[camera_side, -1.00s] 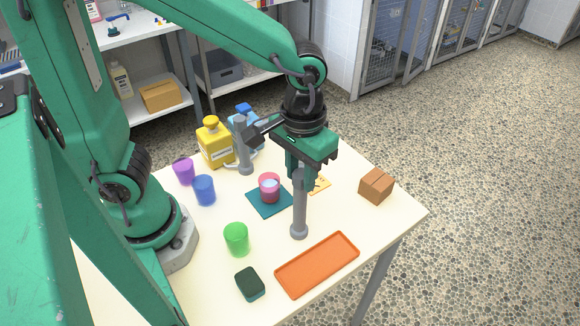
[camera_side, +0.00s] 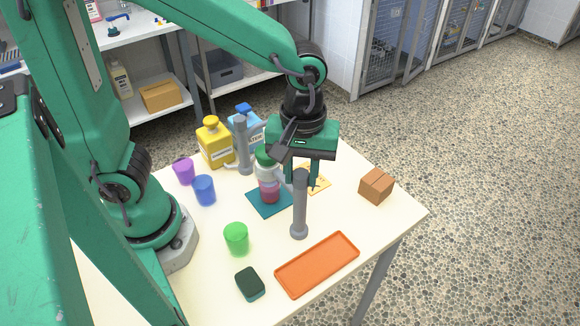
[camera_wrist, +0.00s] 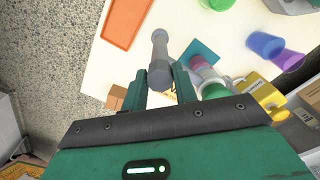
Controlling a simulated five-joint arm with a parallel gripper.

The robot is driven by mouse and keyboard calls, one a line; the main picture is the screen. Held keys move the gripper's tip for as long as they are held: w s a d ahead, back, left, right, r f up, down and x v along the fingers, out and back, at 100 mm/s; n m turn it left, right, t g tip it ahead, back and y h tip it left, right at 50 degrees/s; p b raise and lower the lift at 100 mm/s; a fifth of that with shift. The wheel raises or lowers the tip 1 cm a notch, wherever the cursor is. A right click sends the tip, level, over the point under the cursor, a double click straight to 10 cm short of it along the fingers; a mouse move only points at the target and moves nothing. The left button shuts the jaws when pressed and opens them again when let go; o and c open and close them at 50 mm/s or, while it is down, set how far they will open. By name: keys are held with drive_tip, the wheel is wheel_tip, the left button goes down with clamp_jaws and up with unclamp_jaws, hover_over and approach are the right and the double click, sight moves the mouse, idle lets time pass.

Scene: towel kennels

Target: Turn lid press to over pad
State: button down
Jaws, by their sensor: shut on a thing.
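The lid press (camera_side: 299,215) is a grey upright post on the table, in front of my gripper in the side view. My gripper (camera_side: 302,176) is shut on its upper part. In the wrist view the post (camera_wrist: 159,47) stands between my fingers (camera_wrist: 162,86). A pale head with a green top (camera_side: 266,158) hangs above the pink cup (camera_side: 269,193), left of the post; its link to the post is mostly hidden. The cup stands on the teal pad (camera_side: 259,206).
A second grey post (camera_side: 243,150) stands behind, near the yellow bottle (camera_side: 214,145) and blue bottle (camera_side: 243,112). Purple (camera_side: 183,172), blue (camera_side: 204,190) and green (camera_side: 236,239) cups stand left. A sponge (camera_side: 250,284), orange tray (camera_side: 317,265) and brown box (camera_side: 376,187) lie around.

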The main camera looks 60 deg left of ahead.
idle(0.3)
drive_tip(key=c, duration=1.1)
unclamp_jaws()
drive_tip(key=shift+r, duration=0.1)
drive_tip(key=shift+r, duration=3.85)
drive_tip(key=shift+a, duration=0.1)
